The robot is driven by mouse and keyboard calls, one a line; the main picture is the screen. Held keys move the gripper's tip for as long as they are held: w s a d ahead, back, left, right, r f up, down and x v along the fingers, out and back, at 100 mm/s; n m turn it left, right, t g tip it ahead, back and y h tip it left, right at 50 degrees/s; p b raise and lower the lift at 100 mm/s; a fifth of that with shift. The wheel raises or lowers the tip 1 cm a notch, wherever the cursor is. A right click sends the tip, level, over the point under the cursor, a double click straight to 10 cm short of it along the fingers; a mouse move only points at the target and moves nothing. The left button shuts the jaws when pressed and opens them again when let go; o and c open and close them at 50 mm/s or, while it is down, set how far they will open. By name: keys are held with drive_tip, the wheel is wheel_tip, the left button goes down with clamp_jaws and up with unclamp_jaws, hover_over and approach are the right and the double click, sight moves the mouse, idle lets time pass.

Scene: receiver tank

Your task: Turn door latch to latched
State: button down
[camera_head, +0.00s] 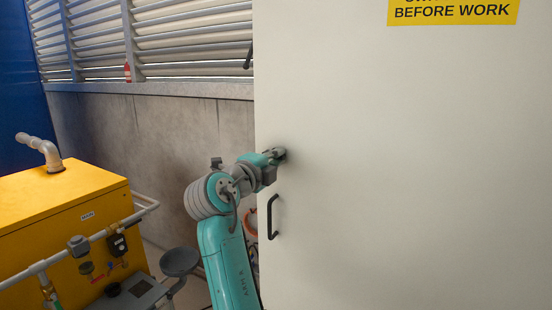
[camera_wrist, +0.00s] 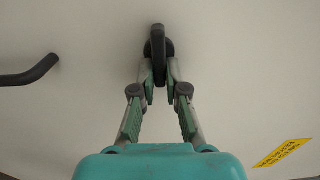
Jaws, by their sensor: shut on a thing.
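The door latch (camera_wrist: 157,45) is a dark knob with a lever on a pale door (camera_head: 400,180). In the wrist view its lever points down the picture, between the fingers. My gripper (camera_wrist: 159,78) is shut on the lever, with one finger on each side. In the head view my gripper (camera_head: 275,156) is against the door near its left edge, above the door's pull handle (camera_head: 271,217). There the latch is mostly hidden by my gripper.
The dark pull handle also shows at the left of the wrist view (camera_wrist: 30,72). A yellow sign (camera_head: 452,11) is high on the door. A yellow machine (camera_head: 65,215) with pipes and a round grey stool-like disc (camera_head: 180,262) stand left of my arm. A louvred wall is behind.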

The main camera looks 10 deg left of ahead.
drive_tip(key=shift+w+r, duration=0.1)
drive_tip(key=c, duration=1.2)
unclamp_jaws()
drive_tip(key=shift+w, duration=0.1)
drive_tip(key=v, duration=1.2)
